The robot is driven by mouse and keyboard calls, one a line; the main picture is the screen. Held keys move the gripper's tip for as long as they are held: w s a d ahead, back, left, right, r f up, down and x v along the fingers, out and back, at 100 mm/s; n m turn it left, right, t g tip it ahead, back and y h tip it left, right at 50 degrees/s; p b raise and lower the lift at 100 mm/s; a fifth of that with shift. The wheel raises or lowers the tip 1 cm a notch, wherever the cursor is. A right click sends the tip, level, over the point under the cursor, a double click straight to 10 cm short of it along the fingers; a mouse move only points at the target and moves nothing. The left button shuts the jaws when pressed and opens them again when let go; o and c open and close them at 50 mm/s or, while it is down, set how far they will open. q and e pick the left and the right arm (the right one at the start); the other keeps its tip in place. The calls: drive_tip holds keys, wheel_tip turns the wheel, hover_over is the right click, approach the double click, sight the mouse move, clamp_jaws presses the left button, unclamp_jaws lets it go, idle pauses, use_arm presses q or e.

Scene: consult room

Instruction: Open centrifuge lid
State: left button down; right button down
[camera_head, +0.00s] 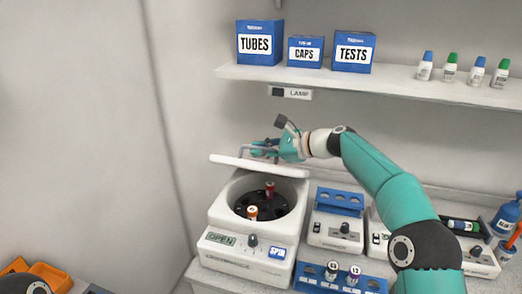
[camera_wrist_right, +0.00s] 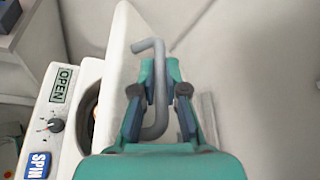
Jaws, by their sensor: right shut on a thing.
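The white centrifuge (camera_head: 245,257) stands on the counter with its lid (camera_head: 260,166) raised and tilted up at the back. Its dark rotor (camera_head: 284,203) is exposed and holds a red-capped tube (camera_head: 270,190) and an orange-capped tube (camera_head: 252,212). The display (camera_head: 220,239) reads OPEN. My right gripper (camera_head: 270,148) is at the lid's upper side, shut on the grey lid handle (camera_head: 246,152). In the right wrist view the bent handle (camera_wrist_right: 160,95) runs between the fingers, and the lid (camera_wrist_right: 122,75) is beside them.
A blue rack machine (camera_head: 336,218) stands right of the centrifuge. A blue rack with tubes (camera_head: 338,283) is in front. A shelf (camera_head: 380,82) above holds blue boxes and several small bottles. An orange bin (camera_head: 52,276) is at lower left.

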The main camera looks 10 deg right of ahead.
drive_tip(key=c, duration=1.5)
unclamp_jaws()
drive_tip(key=v, duration=1.2)
drive_tip(key=shift+w+d, duration=0.1)
drive_tip(key=shift+c, duration=0.3)
